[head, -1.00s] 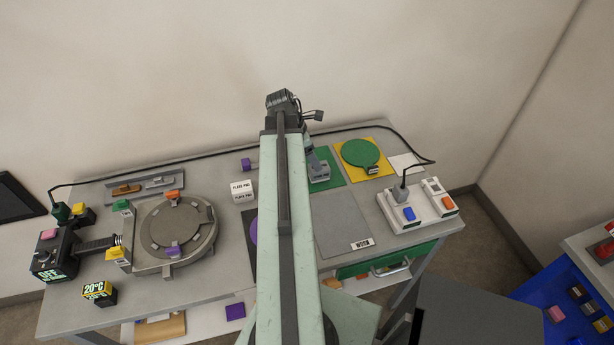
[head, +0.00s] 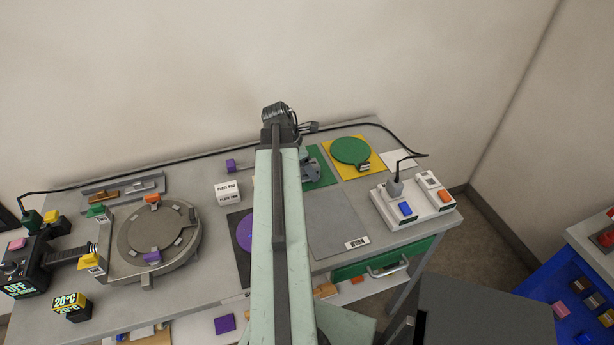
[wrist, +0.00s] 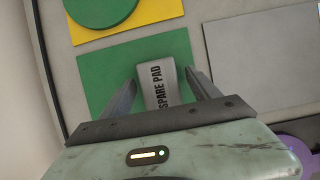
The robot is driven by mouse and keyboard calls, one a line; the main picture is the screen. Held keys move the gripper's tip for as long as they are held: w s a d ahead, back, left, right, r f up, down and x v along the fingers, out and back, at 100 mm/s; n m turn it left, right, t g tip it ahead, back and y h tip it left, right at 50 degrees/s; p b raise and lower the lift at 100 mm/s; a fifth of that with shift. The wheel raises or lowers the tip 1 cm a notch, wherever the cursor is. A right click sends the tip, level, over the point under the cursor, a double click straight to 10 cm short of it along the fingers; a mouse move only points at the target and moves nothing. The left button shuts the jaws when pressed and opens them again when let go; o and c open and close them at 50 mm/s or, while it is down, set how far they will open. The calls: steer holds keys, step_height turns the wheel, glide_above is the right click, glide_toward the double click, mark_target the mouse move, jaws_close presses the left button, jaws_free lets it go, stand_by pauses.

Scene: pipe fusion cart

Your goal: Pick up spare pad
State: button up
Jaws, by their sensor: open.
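The spare pad (wrist: 157,85) is a pale grey block with "SPARE PAD" in black letters. It lies over the green mat (wrist: 110,75) in the wrist view. My gripper (wrist: 160,77) is open, with one dark finger on each side of the pad and a visible gap to each. The pad's lower end is hidden behind the gripper body. In the head view, the green mat (head: 323,172) shows to the right of my arm. A grey shape there is partly hidden, and I cannot tell pad from gripper.
A yellow mat (head: 376,171) with a green disc (head: 350,150) lies beside the green mat. A black cable runs along the table's back edge. A socket block (head: 413,200) stands at the right and a round hot plate (head: 155,235) at the left.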

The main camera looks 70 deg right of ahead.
steer(key=c, duration=1.4)
step_height(320, 180, up, 10)
steer(key=p, duration=1)
steer(key=shift+r, duration=0.2)
steer(key=shift+c, duration=0.2)
steer(key=shift+f, duration=0.15)
